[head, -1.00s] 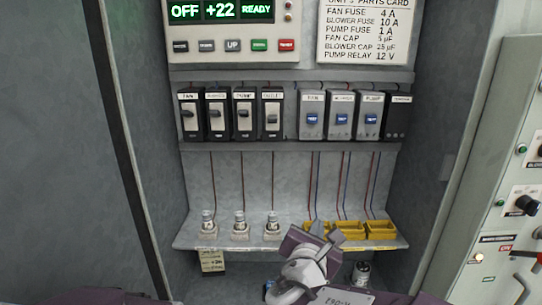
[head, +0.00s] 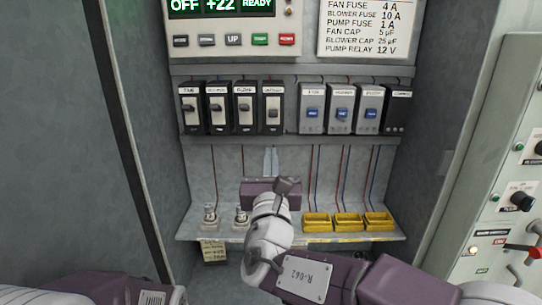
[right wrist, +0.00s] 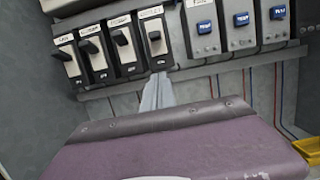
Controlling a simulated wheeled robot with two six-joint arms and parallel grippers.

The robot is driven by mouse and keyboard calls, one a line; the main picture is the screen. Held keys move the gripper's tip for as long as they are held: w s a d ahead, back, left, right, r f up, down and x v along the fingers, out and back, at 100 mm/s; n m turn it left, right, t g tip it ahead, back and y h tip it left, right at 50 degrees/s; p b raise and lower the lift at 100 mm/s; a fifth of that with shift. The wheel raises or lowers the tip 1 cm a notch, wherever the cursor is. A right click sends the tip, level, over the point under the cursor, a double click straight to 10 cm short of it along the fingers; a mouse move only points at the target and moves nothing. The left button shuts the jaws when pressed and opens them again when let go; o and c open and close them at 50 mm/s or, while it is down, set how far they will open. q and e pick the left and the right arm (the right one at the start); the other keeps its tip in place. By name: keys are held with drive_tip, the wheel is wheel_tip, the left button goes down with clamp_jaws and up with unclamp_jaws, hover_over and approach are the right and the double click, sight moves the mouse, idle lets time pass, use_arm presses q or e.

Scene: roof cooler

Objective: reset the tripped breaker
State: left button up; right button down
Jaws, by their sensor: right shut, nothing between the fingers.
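Four black breakers with rocker levers stand in a row on the rail: the left one (head: 190,110), the second (head: 216,108), the third (head: 244,108) and the fourth (head: 271,108). The fourth breaker's lever sits lower than the other three. My right gripper (head: 270,160) is shut and empty, its pale fingers pointing up just below the fourth breaker. In the right wrist view its fingertips (right wrist: 157,84) are beneath that breaker's lower end, near its lever (right wrist: 155,40); contact cannot be told. Part of my left arm shows at the bottom left, its gripper out of frame.
Blue-switched grey relays (head: 341,110) are to the right. Below, a shelf (head: 300,238) holds fuse holders (head: 210,216) and yellow bins (head: 348,222). A control panel (head: 235,25) and parts card (head: 367,28) are above. Cabinet walls close both sides.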

sight(273, 113)
drive_tip(key=w+r+p, duration=0.4)
drive_tip(key=w, duration=0.1)
drive_tip(key=shift+r, duration=0.3)
drive_tip(key=shift+s+r, duration=0.2)
drive_tip(key=shift+r, duration=0.1)
drive_tip(key=shift+w+f, duration=0.1)
drive_tip(key=shift+w, duration=0.05)
